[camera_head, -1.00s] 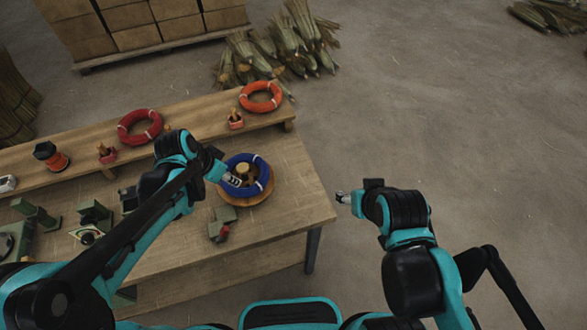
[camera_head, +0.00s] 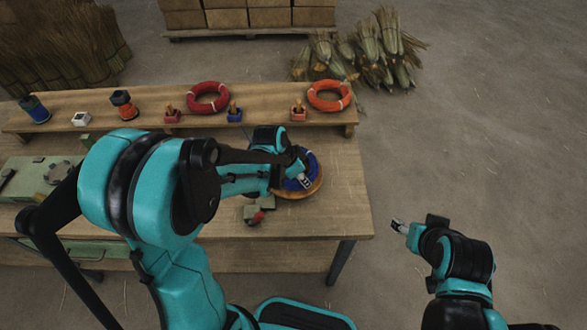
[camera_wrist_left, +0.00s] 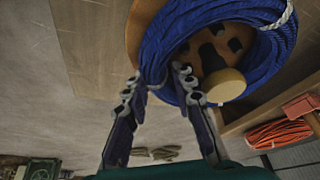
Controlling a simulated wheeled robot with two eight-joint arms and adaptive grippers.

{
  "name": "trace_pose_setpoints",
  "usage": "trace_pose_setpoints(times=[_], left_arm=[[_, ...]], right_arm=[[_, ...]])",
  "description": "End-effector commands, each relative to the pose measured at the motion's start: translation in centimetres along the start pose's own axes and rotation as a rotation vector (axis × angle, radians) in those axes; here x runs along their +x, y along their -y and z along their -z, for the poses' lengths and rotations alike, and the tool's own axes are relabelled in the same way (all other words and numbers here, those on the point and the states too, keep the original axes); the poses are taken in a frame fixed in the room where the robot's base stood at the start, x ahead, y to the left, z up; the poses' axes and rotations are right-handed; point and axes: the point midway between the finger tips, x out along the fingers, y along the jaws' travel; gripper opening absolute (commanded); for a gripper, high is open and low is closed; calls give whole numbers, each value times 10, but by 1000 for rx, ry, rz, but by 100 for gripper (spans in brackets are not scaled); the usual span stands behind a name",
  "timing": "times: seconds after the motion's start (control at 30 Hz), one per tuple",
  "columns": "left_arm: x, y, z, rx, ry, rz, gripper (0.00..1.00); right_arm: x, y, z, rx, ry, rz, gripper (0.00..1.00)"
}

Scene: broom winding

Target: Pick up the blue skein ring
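The blue skein ring (camera_head: 314,166) lies on a round wooden disc (camera_head: 300,194) near the right end of the workbench, partly hidden by my left arm. In the left wrist view the ring (camera_wrist_left: 205,22) is large, with a wooden peg (camera_wrist_left: 224,86) inside it and a white tie at its upper right. My left gripper (camera_head: 304,182) is at the ring; in the wrist view its fingers (camera_wrist_left: 158,78) stand on either side of the near strand. Blue cord fills the gap, but whether they clamp it is unclear. My right gripper (camera_head: 398,226) is away from the bench, apparently empty; its opening is too small to judge.
A raised shelf (camera_head: 270,118) along the back of the bench holds a red ring (camera_head: 208,97), an orange ring (camera_head: 328,96) and small pegged stands.

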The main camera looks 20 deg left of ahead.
Motion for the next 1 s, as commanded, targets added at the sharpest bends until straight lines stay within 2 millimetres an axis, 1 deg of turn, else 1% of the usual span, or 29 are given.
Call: trace_pose_setpoints(times=[0.07, 0.1, 0.2, 0.57, 0.67, 0.9, 1.0], left_arm=[[-1, 0, 0, 0, 0, 0, 25], [-1, 0, 0, 0, 0, 0, 22], [-1, 0, 0, 0, 0, 0, 0], [-4, 0, 1, 0, 0, 0, 0], [-14, 0, 5, 0, 0, 0, 0], [-61, 0, 25, 0, 0, 0, 0], [-77, 0, 31, 0, 0, 0, 0]], right_arm=[[-1, 0, 1, 0, 0, 0, 56], [-1, 0, 1, 0, 0, 0, 56], [-1, 0, 1, 0, 0, 0, 56], [-2, 0, 1, 0, 0, 0, 56], [-6, 0, 4, 0, 0, 0, 56], [-24, 0, 17, 0, 0, 0, 56], [-29, 0, 21, 0, 0, 0, 56]])
